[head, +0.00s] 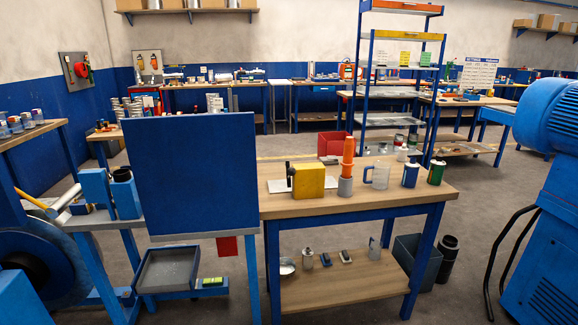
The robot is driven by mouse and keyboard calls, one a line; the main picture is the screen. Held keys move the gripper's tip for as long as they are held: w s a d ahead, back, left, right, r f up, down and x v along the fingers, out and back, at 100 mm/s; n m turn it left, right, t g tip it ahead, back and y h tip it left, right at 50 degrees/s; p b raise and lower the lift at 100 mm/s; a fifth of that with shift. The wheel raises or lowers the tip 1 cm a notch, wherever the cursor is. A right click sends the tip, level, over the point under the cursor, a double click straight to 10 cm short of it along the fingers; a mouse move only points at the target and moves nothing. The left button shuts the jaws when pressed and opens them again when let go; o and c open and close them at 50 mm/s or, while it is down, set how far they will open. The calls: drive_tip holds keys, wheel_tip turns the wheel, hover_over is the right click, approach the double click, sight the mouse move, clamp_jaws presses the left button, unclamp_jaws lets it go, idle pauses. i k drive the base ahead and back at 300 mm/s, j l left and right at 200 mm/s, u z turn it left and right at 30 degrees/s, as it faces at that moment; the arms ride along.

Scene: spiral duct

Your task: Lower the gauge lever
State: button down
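A yellow box-like device (309,181) stands on the wooden workbench (420,192) in the middle of the view. A small dark lever-like part (289,174) sticks up at its left side, and it looks roughly upright. This may be the gauge lever, but it is too small to tell for sure. A pale flat plate lies under or behind the device. No gauge dial can be made out. My gripper is not in view.
An orange-tipped tool (348,153) in a grey cup, a clear mug (377,176) and two cans stand right of the device. A tall blue panel (190,175) stands left of the workbench. A blue machine (550,220) fills the right edge. Floor shows between workbench and machine.

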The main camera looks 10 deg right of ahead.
sight(291, 171)
drive_tip(key=i+j+z, duration=0.2)
drive_tip(key=i+z, duration=0.15)
drive_tip(key=i, duration=0.3)
drive_tip(key=i+j+z, duration=0.35)
drive_tip(key=i, duration=0.25)
drive_tip(key=i+j+z, duration=0.3)
drive_tip(key=i+j, duration=0.2)
drive_tip(key=i, duration=0.1)
